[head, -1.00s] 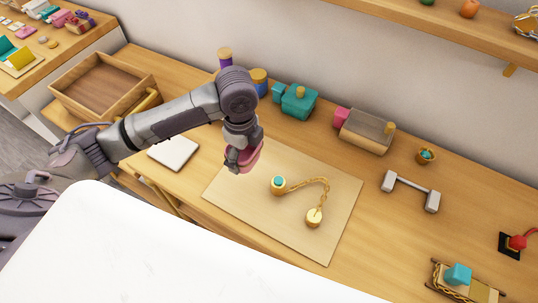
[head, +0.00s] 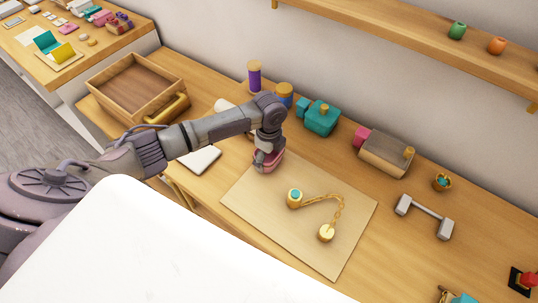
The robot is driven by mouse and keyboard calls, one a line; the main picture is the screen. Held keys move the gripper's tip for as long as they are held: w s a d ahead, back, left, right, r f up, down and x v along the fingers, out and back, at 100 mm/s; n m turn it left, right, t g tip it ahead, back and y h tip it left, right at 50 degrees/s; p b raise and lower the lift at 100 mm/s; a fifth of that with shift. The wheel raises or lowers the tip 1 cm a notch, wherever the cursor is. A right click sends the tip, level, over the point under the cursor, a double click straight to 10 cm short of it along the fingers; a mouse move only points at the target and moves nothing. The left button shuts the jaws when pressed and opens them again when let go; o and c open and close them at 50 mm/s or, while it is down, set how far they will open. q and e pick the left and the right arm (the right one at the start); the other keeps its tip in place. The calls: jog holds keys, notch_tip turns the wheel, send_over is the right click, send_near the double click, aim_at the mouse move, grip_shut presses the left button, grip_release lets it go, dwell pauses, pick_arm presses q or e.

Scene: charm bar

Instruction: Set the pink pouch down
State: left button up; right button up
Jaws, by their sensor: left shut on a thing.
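The pink pouch (head: 272,160) shows in the head view at the upper left corner of the pale mat (head: 268,204). My left gripper (head: 266,160) comes down over it from above and is shut on it; the fingers hide part of the pouch. The pouch is low over the mat, and I cannot tell whether its underside touches the surface. My right gripper is not in view.
A gold chain piece (head: 318,199) with two round ends lies on the mat. A teal container (head: 321,118), a wooden roller box (head: 386,153) and a grey bar (head: 425,215) stand around it. A wooden tray (head: 128,82) is at the left.

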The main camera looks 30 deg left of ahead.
aim_at(269, 162)
pick_arm(q)
jog(key=o, duration=0.7)
jog(key=shift+f, duration=0.1)
jog(key=shift+o, duration=0.7)
notch_tip(269, 162, up, 12)
jog(key=b, duration=0.1)
jog(key=shift+b, duration=0.4)
